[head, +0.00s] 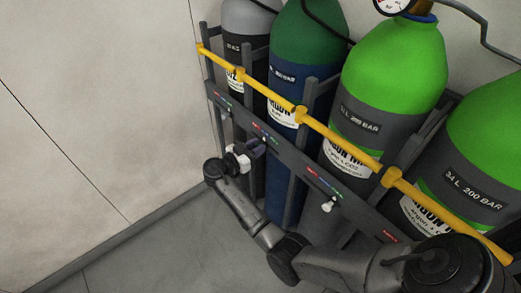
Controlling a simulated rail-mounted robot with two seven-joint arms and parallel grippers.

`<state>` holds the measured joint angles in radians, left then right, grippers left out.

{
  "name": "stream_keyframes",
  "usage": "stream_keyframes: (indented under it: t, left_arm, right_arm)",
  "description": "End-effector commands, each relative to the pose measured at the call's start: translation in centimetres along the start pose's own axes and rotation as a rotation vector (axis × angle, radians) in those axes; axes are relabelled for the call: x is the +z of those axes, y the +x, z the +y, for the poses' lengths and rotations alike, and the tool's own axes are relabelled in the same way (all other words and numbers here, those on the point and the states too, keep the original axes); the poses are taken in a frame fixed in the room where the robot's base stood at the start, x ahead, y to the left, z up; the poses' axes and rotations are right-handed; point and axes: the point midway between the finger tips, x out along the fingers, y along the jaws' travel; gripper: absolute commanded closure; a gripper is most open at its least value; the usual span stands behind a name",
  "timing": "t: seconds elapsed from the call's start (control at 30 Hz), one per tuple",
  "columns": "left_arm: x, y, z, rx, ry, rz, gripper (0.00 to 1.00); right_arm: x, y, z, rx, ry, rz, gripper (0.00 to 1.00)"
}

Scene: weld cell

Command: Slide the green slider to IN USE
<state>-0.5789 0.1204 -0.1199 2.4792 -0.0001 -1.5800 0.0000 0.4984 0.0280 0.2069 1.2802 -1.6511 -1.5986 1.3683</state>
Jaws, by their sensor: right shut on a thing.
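A dark rail (291,158) runs along the front of the cylinder rack and carries small coloured labels, too small to read. My right gripper (256,149) is at the rail just below the second label from the left, in front of the dark green cylinder (305,45). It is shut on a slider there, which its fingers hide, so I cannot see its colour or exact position. A pale slider knob (328,205) shows farther right, below the third label, apart from the gripper. My left gripper is out of view.
A yellow bar (335,137) crosses in front of the cylinders above the rail. A grey cylinder (247,22) and two bright green cylinders (393,65) also stand in the rack. The floor (150,255) at left is clear, beside a pale wall (90,100).

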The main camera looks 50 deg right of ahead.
Motion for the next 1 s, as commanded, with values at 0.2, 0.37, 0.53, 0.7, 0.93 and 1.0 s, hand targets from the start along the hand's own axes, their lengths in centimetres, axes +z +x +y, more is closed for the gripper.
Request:
stream_keyframes:
  t: [0.2, 0.37, 0.53, 0.7, 0.93, 1.0]
  left_arm:
    - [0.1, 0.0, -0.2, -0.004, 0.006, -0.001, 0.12]
    - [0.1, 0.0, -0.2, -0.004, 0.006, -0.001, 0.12]
    - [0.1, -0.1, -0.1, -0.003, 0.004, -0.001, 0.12]
    - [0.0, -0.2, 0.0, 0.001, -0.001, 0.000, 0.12]
    - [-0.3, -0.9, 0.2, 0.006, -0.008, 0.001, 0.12]
    - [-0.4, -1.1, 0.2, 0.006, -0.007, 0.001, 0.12]
  right_arm:
    - [0.1, 0.0, 0.1, 0.001, -0.004, -0.001, 0.65]
    - [0.1, 0.0, 0.1, 0.001, -0.002, 0.000, 0.50]
    - [0.0, 0.1, 0.1, 0.001, -0.001, 0.001, 0.48]
    - [0.0, -0.4, 0.0, 0.001, -0.001, 0.000, 0.48]
    - [-0.2, -3.9, 0.0, -0.002, -0.002, -0.002, 0.48]
    - [-0.1, -5.3, 0.0, -0.001, -0.003, -0.001, 0.48]
